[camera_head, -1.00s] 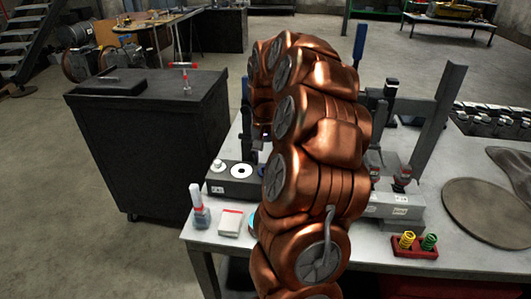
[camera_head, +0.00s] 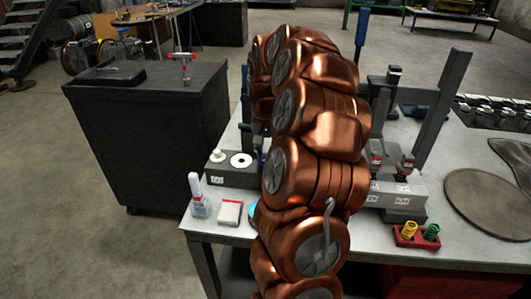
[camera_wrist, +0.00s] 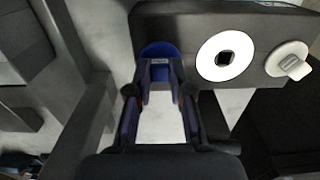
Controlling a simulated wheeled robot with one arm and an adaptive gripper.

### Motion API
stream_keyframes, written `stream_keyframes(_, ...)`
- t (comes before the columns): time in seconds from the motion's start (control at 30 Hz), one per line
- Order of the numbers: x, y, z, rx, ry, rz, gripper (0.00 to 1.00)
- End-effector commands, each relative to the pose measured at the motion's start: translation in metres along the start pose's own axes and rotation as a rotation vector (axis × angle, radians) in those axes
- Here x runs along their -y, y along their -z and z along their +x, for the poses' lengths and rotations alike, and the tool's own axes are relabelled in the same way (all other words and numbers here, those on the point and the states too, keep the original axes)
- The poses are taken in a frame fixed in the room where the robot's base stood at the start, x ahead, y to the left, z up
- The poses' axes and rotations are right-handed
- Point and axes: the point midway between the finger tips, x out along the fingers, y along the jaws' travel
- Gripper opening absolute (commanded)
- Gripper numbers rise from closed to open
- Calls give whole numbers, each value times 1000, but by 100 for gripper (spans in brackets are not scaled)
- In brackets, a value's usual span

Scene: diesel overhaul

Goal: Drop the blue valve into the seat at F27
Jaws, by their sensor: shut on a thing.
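In the wrist view a blue round-ended piece (camera_wrist: 158,47), which I take to be the blue valve, sits at the tips of my gripper (camera_wrist: 160,76). The fingers are closed on it, and they hide part of it. In the head view my copper arm hides the gripper. No F27 marking is readable, so I cannot tell which seat that is.
The block's white knob (camera_wrist: 290,60) stands right of the disc. In the head view a bottle (camera_head: 198,196) and a small box (camera_head: 230,212) stand at the table's front left. A red tray (camera_head: 417,239) with yellow and green springs and a grey fixture (camera_head: 397,197) stand right of my arm.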

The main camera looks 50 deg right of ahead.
Motion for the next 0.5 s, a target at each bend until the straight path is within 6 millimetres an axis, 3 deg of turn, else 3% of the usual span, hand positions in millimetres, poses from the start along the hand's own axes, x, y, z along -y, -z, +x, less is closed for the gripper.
stream_keyframes(0.5, 0, 0, -9, 0, 0, 1, 0)
